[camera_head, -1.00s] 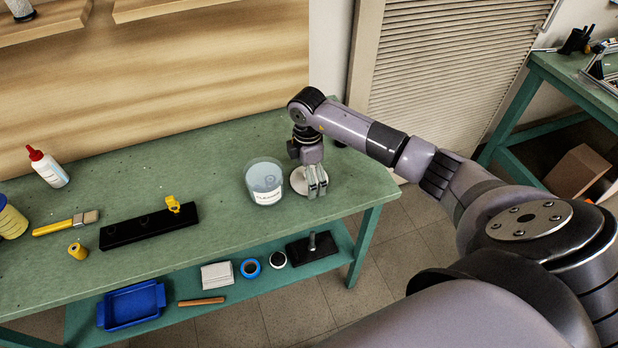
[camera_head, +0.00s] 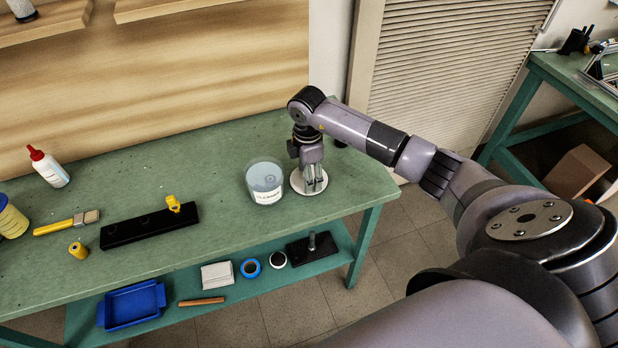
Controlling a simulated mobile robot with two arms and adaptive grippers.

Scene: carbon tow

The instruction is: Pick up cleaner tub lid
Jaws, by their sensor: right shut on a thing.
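The cleaner tub (camera_head: 266,184) is a clear, labelled tub standing open on the green bench. The white round lid (camera_head: 299,188) lies flat at the bench top just right of the tub, near the bench's right end. My right gripper (camera_head: 314,188) points straight down over the lid and is shut on it; its fingers hide part of the lid. I cannot tell whether the lid is clear of the bench. My left gripper is not in view.
A black block (camera_head: 150,226) with a yellow piece on it, a brush (camera_head: 66,223), a yellow spool (camera_head: 78,250) and a red-capped bottle (camera_head: 48,167) stand left on the bench (camera_head: 200,160). The lower shelf holds a blue tray (camera_head: 132,304). The bench middle is clear.

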